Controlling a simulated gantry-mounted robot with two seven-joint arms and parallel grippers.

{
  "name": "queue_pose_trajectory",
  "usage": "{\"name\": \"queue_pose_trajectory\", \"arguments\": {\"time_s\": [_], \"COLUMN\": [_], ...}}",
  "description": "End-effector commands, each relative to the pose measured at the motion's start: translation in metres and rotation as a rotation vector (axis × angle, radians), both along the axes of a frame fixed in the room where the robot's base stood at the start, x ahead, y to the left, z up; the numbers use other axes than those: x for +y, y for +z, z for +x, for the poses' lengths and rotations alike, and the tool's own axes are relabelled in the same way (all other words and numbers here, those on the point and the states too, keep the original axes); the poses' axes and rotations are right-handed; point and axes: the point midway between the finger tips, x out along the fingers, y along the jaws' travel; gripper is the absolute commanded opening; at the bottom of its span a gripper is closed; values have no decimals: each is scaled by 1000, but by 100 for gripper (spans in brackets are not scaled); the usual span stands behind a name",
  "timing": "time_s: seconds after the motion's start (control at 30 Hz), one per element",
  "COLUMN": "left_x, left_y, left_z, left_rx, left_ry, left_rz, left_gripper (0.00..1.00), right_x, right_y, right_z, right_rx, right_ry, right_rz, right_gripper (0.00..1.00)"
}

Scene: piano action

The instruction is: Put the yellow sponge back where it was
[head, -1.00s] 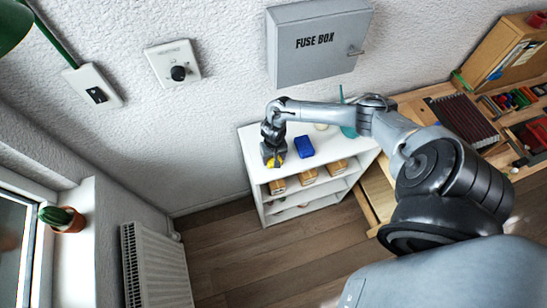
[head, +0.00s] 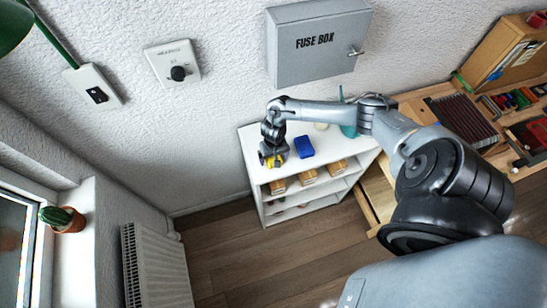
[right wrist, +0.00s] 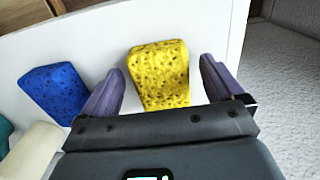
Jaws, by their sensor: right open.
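The yellow sponge (right wrist: 160,76) stands on the white shelf top (right wrist: 92,38), between the open fingers of my right gripper (right wrist: 160,82), with a gap on each side. In the head view the yellow sponge (head: 275,161) is partly hidden by my right gripper (head: 273,160), which is over the left part of the shelf top. A blue sponge (head: 304,147) is just to the right of it on the same top. In the right wrist view the blue sponge (right wrist: 54,91) is outside the left finger. My left gripper is not in view.
A teal bottle (head: 348,128) and a cream item (head: 321,126) stand further right on the shelf top. Boxes (head: 308,177) fill the shelf below. The fuse box (head: 318,45) hangs on the wall above. A workbench (head: 432,100) adjoins at right.

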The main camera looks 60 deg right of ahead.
Motion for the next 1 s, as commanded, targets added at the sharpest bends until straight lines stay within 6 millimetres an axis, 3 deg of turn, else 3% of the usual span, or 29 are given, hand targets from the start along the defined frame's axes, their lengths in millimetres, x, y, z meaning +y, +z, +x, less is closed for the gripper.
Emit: {"name": "queue_pose_trajectory", "arguments": {"time_s": [0.5,0.73,0.87,1.0], "left_x": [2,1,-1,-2], "left_y": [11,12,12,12], "left_z": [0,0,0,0], "left_rx": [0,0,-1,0], "left_ry": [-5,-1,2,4], "left_rz": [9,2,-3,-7], "left_gripper": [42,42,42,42], "right_x": [0,3,28,89], "right_y": [88,109,103,87], "right_z": [1,1,6,16], "right_rx": [-3,-8,-50,-172], "right_ry": [2,13,106,325], "right_rz": [-1,2,14,33], "right_gripper": [95,95,95,95]}}
